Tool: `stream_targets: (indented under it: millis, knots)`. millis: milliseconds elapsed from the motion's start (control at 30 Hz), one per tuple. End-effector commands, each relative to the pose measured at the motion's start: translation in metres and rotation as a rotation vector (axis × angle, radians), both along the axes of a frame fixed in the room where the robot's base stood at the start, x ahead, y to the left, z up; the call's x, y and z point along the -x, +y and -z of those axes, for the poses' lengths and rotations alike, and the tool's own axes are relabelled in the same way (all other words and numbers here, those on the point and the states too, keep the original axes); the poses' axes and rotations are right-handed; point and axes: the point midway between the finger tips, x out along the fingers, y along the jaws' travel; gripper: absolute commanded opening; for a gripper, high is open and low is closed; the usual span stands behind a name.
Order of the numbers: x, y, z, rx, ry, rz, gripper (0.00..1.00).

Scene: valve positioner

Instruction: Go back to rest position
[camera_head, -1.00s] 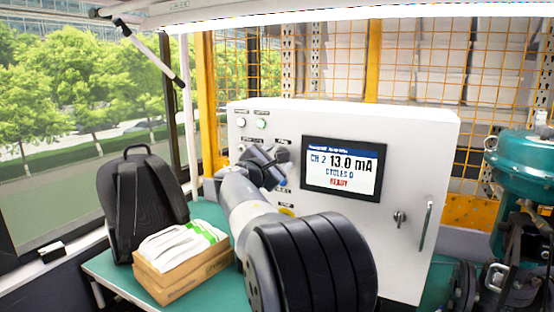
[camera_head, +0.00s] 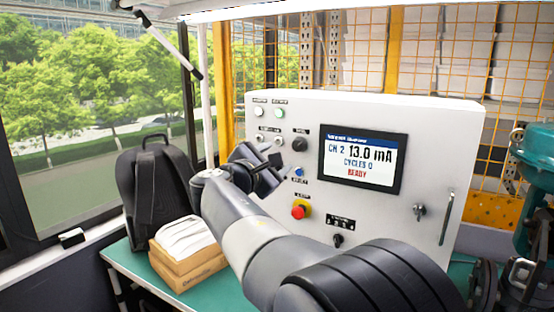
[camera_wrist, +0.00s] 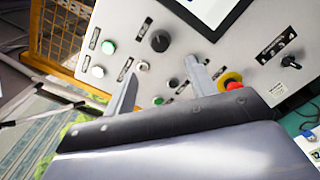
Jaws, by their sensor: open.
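The white control cabinet (camera_head: 370,115) stands on the green bench with its front panel facing me. Its screen (camera_head: 362,160) reads CH 2, 13.0 mA, CYCLES 0, READY. A black knob (camera_head: 300,144), a blue button (camera_head: 298,172), a red emergency stop (camera_head: 299,210) and a lower black selector (camera_head: 338,240) show on the panel. My gripper (camera_head: 272,170) is in front of the panel's left part, apparently clear of the controls. In the wrist view my gripper (camera_wrist: 162,82) has its two fingers spread, with nothing between them; the black knob (camera_wrist: 160,41) lies beyond.
A black backpack (camera_head: 155,190) and a cardboard box (camera_head: 188,268) holding white packets sit on the green bench (camera_head: 125,262) to the left. A teal valve actuator (camera_head: 535,150) stands at the far right. A yellow mesh fence (camera_head: 440,60) is behind the cabinet.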

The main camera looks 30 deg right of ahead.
Motion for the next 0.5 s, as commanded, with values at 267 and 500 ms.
stream_targets:
  millis: [267,500]
  knots:
    - [-0.004,-0.006,0.000,0.000,0.001,0.001,0.53]
    - [-0.022,-0.038,-0.001,-0.001,0.003,0.004,0.53]
